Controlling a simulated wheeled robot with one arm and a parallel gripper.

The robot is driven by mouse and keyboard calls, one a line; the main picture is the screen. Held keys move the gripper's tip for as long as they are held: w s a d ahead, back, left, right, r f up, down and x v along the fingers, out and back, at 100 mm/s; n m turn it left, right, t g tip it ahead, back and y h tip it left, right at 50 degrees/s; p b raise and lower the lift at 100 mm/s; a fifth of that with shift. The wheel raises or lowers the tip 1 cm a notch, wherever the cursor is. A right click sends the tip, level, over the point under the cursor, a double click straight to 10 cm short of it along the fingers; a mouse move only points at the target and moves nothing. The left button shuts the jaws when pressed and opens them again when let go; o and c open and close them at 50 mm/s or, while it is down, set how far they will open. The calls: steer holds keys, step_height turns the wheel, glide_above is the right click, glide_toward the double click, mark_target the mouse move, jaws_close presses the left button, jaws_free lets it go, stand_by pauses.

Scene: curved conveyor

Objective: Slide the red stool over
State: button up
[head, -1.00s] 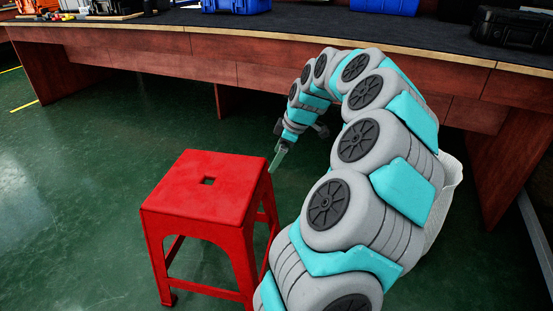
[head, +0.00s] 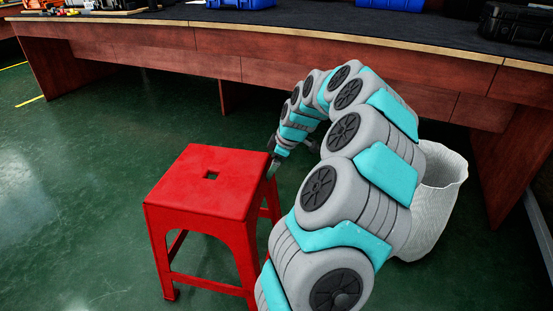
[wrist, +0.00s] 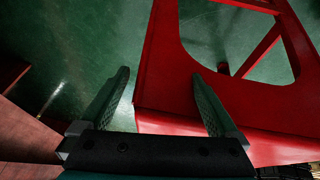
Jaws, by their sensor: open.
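The red stool (head: 205,185) stands upright on the green floor, left of my arm in the head view. It has a square seat with a small square hole. My gripper (head: 272,168) is at the seat's far right corner, low beside its edge. In the wrist view my gripper (wrist: 161,76) is open, with one finger over the floor and the other in front of the red stool (wrist: 165,55). A leg and part of the seat edge show between the fingers. I cannot tell whether either finger touches it.
A long wooden workbench (head: 300,48) with a dark top runs along the back, holding blue boxes (head: 240,3) and a black case (head: 515,22). A white basket (head: 438,195) stands behind my arm at right. The floor (head: 70,190) left of the stool is clear.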

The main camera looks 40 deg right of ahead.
steer(key=x, duration=0.4)
jaws_close()
stand_by(0.8)
